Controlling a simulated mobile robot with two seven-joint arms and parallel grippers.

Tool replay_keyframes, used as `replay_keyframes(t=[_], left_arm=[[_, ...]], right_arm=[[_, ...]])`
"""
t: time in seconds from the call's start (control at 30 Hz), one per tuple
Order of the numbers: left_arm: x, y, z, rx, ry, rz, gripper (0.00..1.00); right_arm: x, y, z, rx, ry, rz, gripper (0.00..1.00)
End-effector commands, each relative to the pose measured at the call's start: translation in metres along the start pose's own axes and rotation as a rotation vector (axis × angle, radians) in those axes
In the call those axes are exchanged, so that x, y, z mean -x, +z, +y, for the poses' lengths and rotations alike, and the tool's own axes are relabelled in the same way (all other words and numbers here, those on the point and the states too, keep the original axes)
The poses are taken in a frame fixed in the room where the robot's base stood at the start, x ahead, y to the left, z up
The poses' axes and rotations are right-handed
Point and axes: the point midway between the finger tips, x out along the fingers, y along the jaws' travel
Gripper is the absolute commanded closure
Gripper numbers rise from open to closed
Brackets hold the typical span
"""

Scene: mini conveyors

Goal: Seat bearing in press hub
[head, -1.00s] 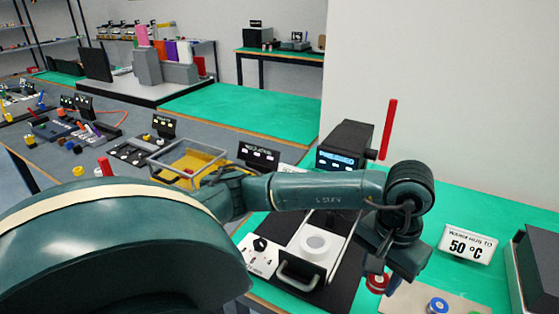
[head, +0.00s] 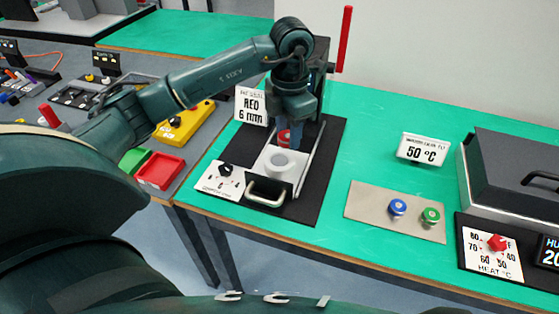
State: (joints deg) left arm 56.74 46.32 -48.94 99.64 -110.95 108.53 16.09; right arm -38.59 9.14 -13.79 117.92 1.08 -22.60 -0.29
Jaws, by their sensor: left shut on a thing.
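My left gripper (head: 288,126) is shut on a red bearing (head: 283,138), partly hidden by the fingers. The bearing shows just above the press hub (head: 281,160) in the head view. I cannot tell whether it is directly over the hub or a little behind it; no contact is visible. The hub is a pale round piece on a white slide (head: 269,178) with a handle at its front. The press (head: 320,65), with a red lever, stands behind, partly hidden by my arm. A sign (head: 251,106) reads RED 6 mm. My right gripper is out of view.
A metal plate (head: 371,206) right of the press holds a blue bearing (head: 397,207) and a green bearing (head: 430,215). A dark heater box (head: 512,178) with a red knob stands far right. A red tray (head: 160,171) lies left.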

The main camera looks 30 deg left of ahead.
Motion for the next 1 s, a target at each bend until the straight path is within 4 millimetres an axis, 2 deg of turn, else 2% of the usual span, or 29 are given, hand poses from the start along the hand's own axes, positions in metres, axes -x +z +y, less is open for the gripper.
replay_keyframes(t=[0.2, 0.3, 0.43, 0.63, 0.9, 1.0], left_arm=[[0.006, 0.005, 0.025, 0.637, -0.004, -0.001, 0.91], [0.008, 0.006, 0.034, 0.883, -0.007, 0.000, 0.91], [0.010, 0.007, 0.042, 1.115, -0.010, 0.001, 0.91], [0.005, 0.007, 0.046, 1.267, -0.012, 0.004, 0.91], [-0.042, 0.007, 0.046, 1.274, -0.011, 0.006, 0.91], [-0.050, 0.008, 0.046, 1.274, -0.012, 0.003, 0.91]], right_arm=[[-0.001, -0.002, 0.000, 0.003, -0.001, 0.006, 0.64], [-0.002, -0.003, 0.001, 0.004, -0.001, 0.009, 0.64], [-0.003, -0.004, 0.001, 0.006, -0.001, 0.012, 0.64], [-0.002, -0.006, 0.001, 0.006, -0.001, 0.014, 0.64], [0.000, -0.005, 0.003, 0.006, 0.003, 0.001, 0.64], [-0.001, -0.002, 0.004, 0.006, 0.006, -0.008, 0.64]])
